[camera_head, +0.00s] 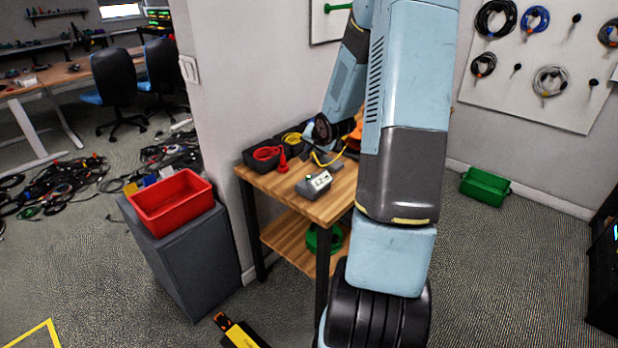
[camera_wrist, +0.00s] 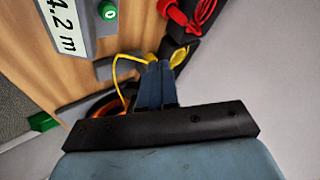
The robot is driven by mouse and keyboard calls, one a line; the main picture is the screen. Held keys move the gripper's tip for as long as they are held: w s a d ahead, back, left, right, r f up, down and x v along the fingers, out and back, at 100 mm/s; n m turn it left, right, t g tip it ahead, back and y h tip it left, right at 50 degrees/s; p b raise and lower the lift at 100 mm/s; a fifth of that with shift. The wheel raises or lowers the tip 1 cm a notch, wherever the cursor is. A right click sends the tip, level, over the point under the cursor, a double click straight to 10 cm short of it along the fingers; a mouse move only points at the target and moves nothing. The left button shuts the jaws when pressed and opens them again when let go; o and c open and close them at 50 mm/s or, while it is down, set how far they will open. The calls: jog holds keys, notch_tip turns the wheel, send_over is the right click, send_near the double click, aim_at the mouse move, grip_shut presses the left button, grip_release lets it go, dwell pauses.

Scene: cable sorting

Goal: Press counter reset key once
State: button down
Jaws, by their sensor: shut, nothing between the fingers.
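The counter (camera_head: 311,190) is a grey box on the front part of the wooden table in the head view. In the wrist view its white display (camera_wrist: 66,24) reads 4.2 m at the upper left. A green round key (camera_wrist: 108,11) marked 0 sits beside the display, near the top edge. My gripper (camera_wrist: 158,67) is shut and empty. In the wrist view its fingertips are below and right of the green key, apart from it. In the head view my arm comes down over the back of the table, and the fingertips are hard to make out.
A yellow cable (camera_wrist: 119,78) runs close by my fingertips. Black bins with a red cable (camera_head: 267,153) and a yellow cable stand at the table's back left. A red connector (camera_head: 283,162) stands before them. A red crate (camera_head: 172,203) sits on a grey cabinet at left.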

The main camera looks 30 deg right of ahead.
jog(key=shift+f, duration=4.05)
jog(key=shift+f, duration=0.15)
jog(key=shift+f, duration=0.2)
jog(key=shift+f, duration=0.5)
jog(key=shift+r, duration=0.95)
jog(key=shift+r, duration=2.5)
